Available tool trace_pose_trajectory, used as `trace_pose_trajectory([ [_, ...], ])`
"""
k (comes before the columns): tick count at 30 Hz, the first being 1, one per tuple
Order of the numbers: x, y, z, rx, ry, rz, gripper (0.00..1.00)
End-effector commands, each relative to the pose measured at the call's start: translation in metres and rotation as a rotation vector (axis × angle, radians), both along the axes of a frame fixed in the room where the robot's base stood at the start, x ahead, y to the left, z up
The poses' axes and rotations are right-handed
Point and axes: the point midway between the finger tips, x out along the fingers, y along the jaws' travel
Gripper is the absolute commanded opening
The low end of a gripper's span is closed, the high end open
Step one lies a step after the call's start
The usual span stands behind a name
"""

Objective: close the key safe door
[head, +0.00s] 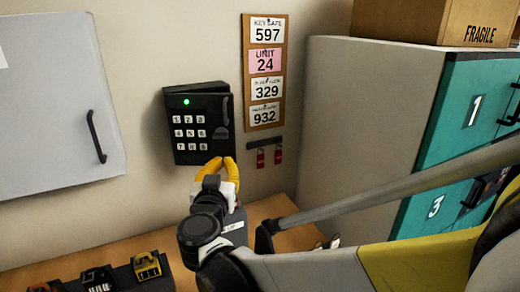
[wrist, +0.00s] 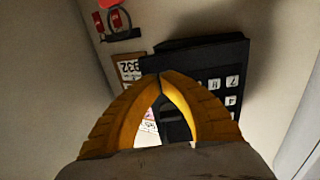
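The black key safe (head: 200,150) is on the wall in the head view, with a green light and white number keys on its door (head: 190,110). A dark handle (head: 225,110) is at the door's right side. The door looks close to its body; I cannot tell whether a small gap remains. My gripper (head: 222,161) has yellow fingers just below the safe's lower right corner. In the wrist view, the fingertips (wrist: 160,76) meet with nothing between them, in front of the safe (wrist: 210,55). The fingers hide part of its face. Contact is unclear.
A board of number cards (head: 264,72) hangs right of the safe, above red tags (head: 269,157) on a rack. A grey cabinet (head: 60,110) is at left. Teal lockers (head: 470,110) stand at right. A wooden bench (head: 125,270) with padlocks (head: 147,265) lies below.

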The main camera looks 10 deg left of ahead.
Motion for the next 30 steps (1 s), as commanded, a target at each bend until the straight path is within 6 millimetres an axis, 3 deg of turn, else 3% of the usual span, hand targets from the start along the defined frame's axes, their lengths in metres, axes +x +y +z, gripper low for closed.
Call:
trace_pose_trajectory([
  [22,0.034,0.003,0.000,0.000,0.000,-0.001,0.00],
  [30,0.037,0.003,0.000,0.000,0.000,-0.001,0.00],
])
